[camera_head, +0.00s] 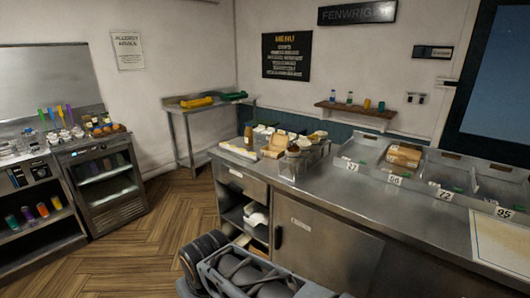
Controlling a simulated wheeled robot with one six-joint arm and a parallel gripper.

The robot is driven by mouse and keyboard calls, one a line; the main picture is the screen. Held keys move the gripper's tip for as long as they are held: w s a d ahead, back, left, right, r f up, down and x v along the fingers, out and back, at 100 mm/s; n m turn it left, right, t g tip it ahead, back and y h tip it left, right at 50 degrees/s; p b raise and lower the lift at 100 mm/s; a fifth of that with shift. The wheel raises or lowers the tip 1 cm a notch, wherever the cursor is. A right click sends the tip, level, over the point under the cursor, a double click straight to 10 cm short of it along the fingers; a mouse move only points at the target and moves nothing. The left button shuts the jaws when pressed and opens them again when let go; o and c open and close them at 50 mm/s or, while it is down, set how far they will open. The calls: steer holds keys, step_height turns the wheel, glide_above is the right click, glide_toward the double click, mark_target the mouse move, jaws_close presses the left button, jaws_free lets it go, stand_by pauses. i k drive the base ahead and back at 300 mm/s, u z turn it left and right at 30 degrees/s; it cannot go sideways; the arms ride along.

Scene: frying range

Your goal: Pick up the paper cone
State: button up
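Several small brown and white items stand in a clear holder (289,170) on the steel counter (345,205). They look like paper cones (293,151), but they are too small to tell for certain. They sit close together near the counter's left end. Grey and black parts of my own body or arm show at the bottom of the head view, in front of the counter. I cannot make out my gripper's fingers there.
Numbered clear bins (451,176), one with a brown box (404,155), line the counter's right side. A bottle (248,137) and cartons stand at its left end. A small fridge (103,185) is at left. A steel side table (188,106) stands behind. Wooden floor (165,215) is clear between.

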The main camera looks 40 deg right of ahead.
mark_target(293, 161)
steer(key=i, duration=3.1)
steer(key=z, duration=3.1)
